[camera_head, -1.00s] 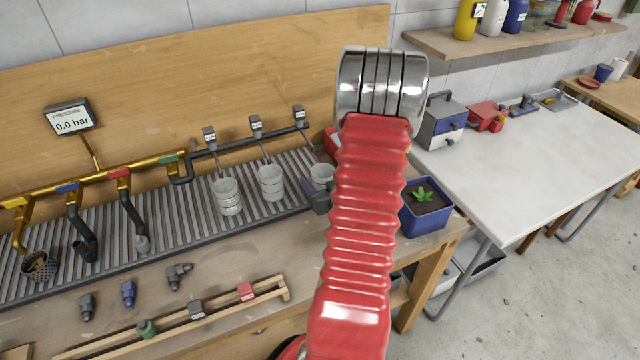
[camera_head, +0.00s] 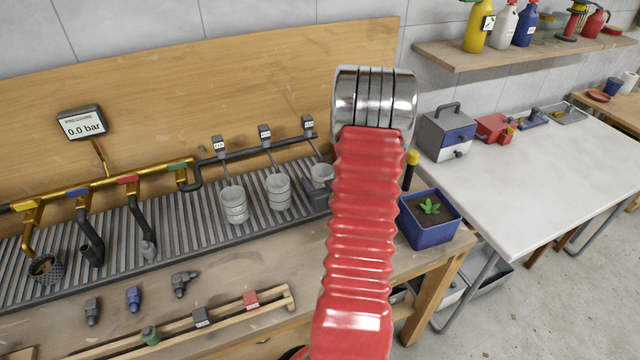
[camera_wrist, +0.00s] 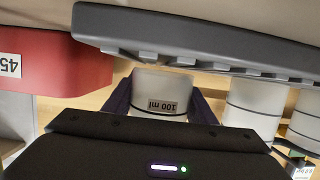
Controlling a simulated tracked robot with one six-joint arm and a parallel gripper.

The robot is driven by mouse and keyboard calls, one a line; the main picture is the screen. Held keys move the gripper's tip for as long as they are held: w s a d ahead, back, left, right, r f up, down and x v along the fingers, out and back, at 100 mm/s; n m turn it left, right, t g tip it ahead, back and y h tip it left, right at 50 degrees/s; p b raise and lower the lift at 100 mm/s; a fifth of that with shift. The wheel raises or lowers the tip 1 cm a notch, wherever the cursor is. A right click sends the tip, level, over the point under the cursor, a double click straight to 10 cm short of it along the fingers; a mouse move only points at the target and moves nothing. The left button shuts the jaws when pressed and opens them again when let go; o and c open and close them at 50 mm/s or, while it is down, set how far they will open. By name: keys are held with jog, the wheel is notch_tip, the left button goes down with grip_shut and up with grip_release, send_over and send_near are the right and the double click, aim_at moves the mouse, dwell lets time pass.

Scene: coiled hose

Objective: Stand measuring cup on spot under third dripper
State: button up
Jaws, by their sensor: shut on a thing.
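A pale measuring cup marked 100 ml (camera_wrist: 165,82) is between the dark purple fingers of my gripper (camera_wrist: 160,102) in the wrist view, and the gripper is shut on it. In the head view this cup (camera_head: 322,172) is at the right end of the cup row, by the third dripper (camera_head: 308,127). My red arm partly hides the cup and gripper (camera_head: 318,190) there. The cup is close to the ribbed drain tray (camera_head: 185,225); I cannot tell whether it touches. The spot under the dripper cannot be made out.
Two similar cups stand on the tray under the first (camera_head: 234,206) and second (camera_head: 278,193) drippers. A blue planter (camera_head: 430,230) stands right of my arm, with a yellow-capped black object (camera_head: 410,168) behind it. Loose fittings (camera_head: 134,298) and a wooden rack (camera_head: 225,318) lie in front.

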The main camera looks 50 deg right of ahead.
jog(key=shift+w+d, duration=0.4)
jog(key=shift+w, duration=0.35)
jog(key=shift+f, duration=0.25)
jog(key=o, duration=1.2)
jog(key=shift+s, duration=0.15)
jog(key=shift+v, duration=2.85)
jog(key=shift+r, duration=0.1)
